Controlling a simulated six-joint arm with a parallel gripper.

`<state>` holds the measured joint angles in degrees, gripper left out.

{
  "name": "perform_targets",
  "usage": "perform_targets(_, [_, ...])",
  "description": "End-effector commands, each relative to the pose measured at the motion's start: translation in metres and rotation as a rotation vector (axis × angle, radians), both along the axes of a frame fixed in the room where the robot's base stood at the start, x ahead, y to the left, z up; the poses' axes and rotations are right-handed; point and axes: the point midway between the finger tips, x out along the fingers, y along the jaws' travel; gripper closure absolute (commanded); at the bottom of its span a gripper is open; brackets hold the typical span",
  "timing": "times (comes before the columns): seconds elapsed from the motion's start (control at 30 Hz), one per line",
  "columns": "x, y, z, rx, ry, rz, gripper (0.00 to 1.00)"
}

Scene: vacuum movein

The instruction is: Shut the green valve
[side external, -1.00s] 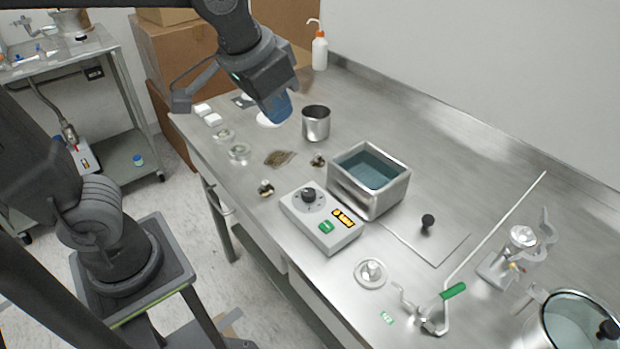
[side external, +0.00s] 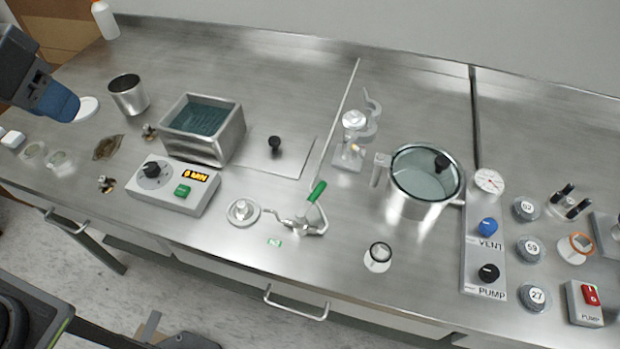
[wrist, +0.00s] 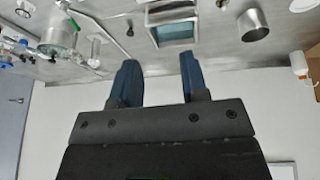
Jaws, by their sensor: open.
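The green valve (side external: 316,191) is a small metal valve with a green-sleeved lever, near the front edge of the steel bench in the side view. Its lever slants up and to the right. A metal spout extends from its left side, and a small green label (side external: 274,243) lies in front of it. My gripper (side external: 62,103) is at the far left of the side view, above the bench near a white disc, far from the valve. In the wrist view my gripper (wrist: 158,70) shows two blue fingers apart, with nothing between them.
Left of the valve are a control box (side external: 172,187), a water bath (side external: 203,130) and a metal beaker (side external: 128,94). To its right stand a glass-lidded chamber (side external: 424,182) and a vent/pump panel (side external: 487,238). A thin rod (side external: 338,125) runs behind it.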

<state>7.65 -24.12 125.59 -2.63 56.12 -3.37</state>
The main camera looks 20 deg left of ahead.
Motion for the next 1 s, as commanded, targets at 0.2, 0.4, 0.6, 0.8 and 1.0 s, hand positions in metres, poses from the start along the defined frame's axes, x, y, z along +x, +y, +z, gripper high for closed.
perform_targets(0.2, [0.069,-0.068,0.005,-0.042,0.124,-0.08,0.59])
perform_targets(0.4, [0.117,-0.146,-0.017,-0.063,0.236,-0.146,0.59])
perform_targets(0.6, [0.142,-0.223,-0.059,-0.066,0.338,-0.203,0.59])
perform_targets(0.8, [0.145,-0.266,-0.089,-0.063,0.395,-0.233,0.59])
perform_targets(1.0, [0.145,-0.275,-0.102,-0.062,0.405,-0.237,0.59])
